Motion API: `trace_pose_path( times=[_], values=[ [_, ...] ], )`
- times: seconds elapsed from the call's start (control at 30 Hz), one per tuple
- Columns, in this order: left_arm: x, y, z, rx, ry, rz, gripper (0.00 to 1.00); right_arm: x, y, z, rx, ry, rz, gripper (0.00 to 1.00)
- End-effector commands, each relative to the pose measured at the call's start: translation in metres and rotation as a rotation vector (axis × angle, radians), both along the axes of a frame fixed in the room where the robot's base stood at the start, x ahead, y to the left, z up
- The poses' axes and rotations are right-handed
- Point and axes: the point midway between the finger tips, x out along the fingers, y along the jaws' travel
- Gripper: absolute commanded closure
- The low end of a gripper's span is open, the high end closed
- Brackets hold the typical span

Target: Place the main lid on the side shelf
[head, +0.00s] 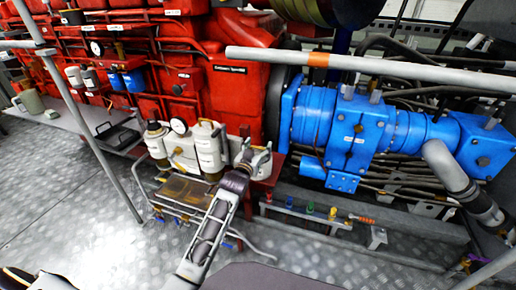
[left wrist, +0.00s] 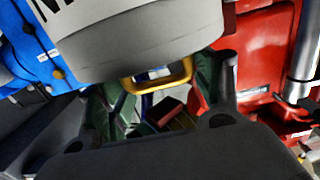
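My left gripper (head: 243,165) is at the right end of a group of white canisters (head: 207,150), next to a white capped part (head: 258,160). In the left wrist view its two fingers (left wrist: 168,98) stand apart. A large white round part (left wrist: 140,30) with black lettering, cut off at the top, fills the upper middle there. A yellow handle (left wrist: 160,80) shows below it, between the fingers; I see no clear grip on it. I cannot tell for sure which part is the main lid. A grey side shelf (head: 62,119) runs along the red engine at the left. My right gripper is not in view.
A grey-green mug (head: 31,101) and a black tray (head: 117,134) are on the shelf. A wire-framed rack (head: 185,190) stands below the canisters. A thin post stands at left. Open floor lies at lower left.

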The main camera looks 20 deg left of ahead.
Motion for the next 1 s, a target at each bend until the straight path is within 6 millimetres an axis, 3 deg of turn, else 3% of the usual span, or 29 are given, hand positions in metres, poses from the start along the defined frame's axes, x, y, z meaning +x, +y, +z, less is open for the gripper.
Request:
trace_pose_path(
  times=[0.1,0.57,1.0],
  values=[
    [0.000,0.000,0.000,0.000,0.000,0.000,0.16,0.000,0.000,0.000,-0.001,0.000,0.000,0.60],
    [0.000,0.000,0.003,0.000,-0.001,0.000,0.16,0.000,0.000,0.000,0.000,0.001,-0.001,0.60],
    [-0.026,0.001,0.004,0.000,0.001,0.000,0.16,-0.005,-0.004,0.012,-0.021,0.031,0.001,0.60]
  ],
)
